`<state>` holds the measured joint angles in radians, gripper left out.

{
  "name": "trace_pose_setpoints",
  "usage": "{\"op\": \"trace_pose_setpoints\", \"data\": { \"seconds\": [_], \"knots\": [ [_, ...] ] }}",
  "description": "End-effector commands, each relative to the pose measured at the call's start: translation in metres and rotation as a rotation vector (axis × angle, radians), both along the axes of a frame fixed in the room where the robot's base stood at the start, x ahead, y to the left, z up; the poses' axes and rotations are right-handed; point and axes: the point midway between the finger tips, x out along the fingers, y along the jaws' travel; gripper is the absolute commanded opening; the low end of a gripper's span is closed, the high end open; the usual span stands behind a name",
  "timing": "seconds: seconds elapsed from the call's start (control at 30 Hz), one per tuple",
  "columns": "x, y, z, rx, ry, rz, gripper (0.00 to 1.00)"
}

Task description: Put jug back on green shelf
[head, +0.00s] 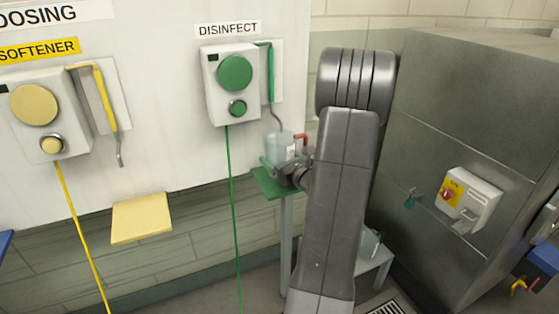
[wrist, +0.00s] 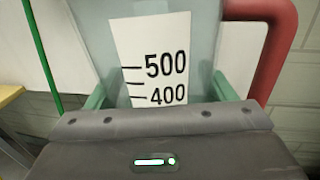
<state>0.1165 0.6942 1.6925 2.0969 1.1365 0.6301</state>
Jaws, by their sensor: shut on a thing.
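The jug (head: 284,146) is translucent, with a red handle on its right and a white scale label. In the wrist view the jug (wrist: 202,40) fills the middle, upright, its label reading 500 and 400 and its red handle at right. My gripper (head: 283,167) is shut on the jug, with green fingers on either side of it in the wrist view (wrist: 162,94). The green shelf (head: 267,186) is directly below the jug and gripper in the head view. The jug's base is hidden by my gripper, so I cannot tell whether it touches the shelf.
The DISINFECT dispenser (head: 232,85) is on the wall above, its green hose (head: 271,75) hanging near the jug. A yellow shelf (head: 141,218) is at left. A grey cabinet (head: 460,140) stands at right.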

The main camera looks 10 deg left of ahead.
Motion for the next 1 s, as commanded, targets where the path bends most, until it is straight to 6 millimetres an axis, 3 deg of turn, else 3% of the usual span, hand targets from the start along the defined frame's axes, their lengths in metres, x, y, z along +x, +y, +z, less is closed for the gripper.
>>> {"op": "trace_pose_setpoints", "data": {
  "seconds": [0.1, 0.47, 0.5, 0.6, 1.0],
  "knots": [
    [-0.0015, -0.0026, -0.0128, 0.000, 0.007, -0.003, 0.41],
    [-0.0019, -0.0028, -0.0176, -0.001, 0.004, -0.002, 0.41],
    [-0.0019, -0.0028, -0.0177, -0.001, 0.004, -0.002, 0.79],
    [-0.0019, -0.0028, -0.0164, -0.001, 0.005, -0.002, 0.98],
    [-0.0020, -0.0028, -0.0111, -0.001, 0.004, -0.002, 0.98]
  ]
}}
